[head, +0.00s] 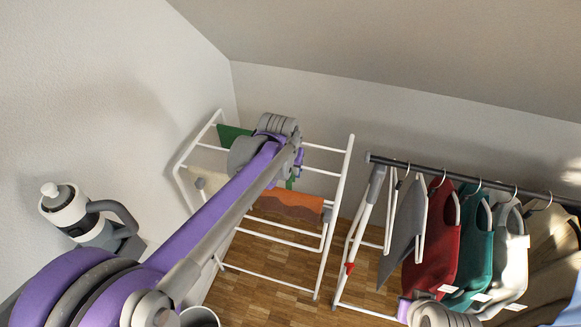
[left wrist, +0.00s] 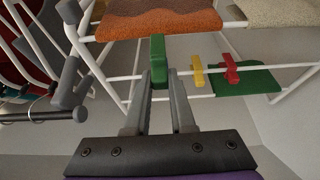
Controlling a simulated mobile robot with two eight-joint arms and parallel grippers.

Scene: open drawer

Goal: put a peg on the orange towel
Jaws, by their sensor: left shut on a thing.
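The orange towel (head: 285,203) hangs over a bar of the white drying rack; in the left wrist view the orange towel (left wrist: 150,22) spans the top. My left gripper (left wrist: 158,80) is shut on a green peg (left wrist: 158,54), with the peg's far end overlapping the near edge of the towel. I cannot tell whether they touch. In the head view my left arm hides most of the gripper, and a bit of green shows just above the towel. A yellow peg (left wrist: 197,70) and a red peg (left wrist: 231,69) sit on a rack bar to the right.
The white rack (head: 338,190) also carries a green towel (head: 230,136) and a pale towel (left wrist: 275,12). A clothes rail (head: 450,178) with hanging garments stands at the right. The wall is close behind. Wooden floor (head: 260,262) shows below the rack.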

